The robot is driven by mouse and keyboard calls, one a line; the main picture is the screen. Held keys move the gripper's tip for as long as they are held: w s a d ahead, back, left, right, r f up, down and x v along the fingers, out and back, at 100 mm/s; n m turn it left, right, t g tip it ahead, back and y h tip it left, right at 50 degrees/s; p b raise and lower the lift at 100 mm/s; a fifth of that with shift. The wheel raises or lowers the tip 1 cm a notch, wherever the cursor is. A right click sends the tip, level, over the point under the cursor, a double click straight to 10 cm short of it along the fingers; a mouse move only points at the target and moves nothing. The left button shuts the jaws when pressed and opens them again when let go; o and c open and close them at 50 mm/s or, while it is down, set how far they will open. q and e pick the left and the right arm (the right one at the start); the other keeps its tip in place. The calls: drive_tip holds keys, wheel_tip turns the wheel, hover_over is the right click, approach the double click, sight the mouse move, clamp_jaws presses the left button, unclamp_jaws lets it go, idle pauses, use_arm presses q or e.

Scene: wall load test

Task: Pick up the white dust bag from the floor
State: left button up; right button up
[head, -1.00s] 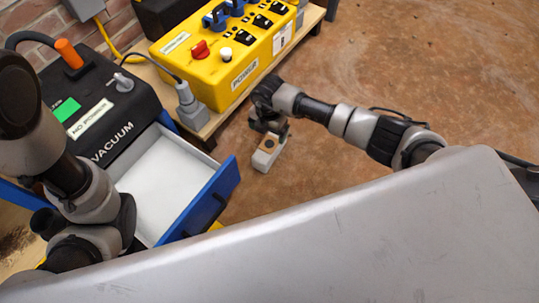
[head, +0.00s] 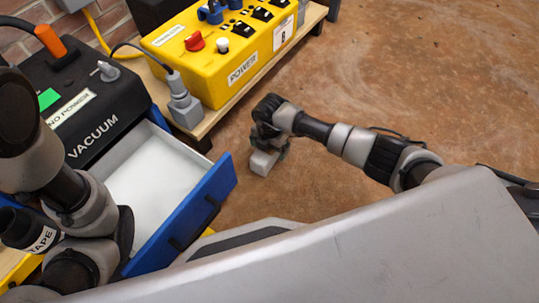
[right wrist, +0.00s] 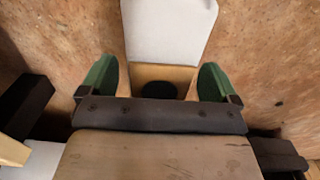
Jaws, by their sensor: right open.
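The white dust bag (head: 263,162) lies on the brown floor beside the wooden platform, partly hidden under my right gripper (head: 270,138). In the right wrist view the bag's white part (right wrist: 170,30) points away at the top. Its tan collar (right wrist: 180,75) with a dark round hole lies between my right gripper's green fingertips (right wrist: 157,80). The fingers are open, one on each side of the collar, with a gap visible to each. Whether they are level with the bag is hard to tell. My left arm shows at the left edge of the head view; its gripper is not visible.
A black vacuum unit (head: 75,105) stands at left with its blue-fronted, white-lined drawer (head: 190,215) pulled out and looking empty. A yellow power box (head: 215,65) sits on a wooden platform (head: 240,95). Open floor (head: 430,80) lies to the right.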

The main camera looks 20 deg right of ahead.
drive_tip(key=shift+f, duration=0.5)
drive_tip(key=shift+r, duration=0.1)
drive_tip(key=c, duration=1)
drive_tip(key=shift+r, duration=0.15)
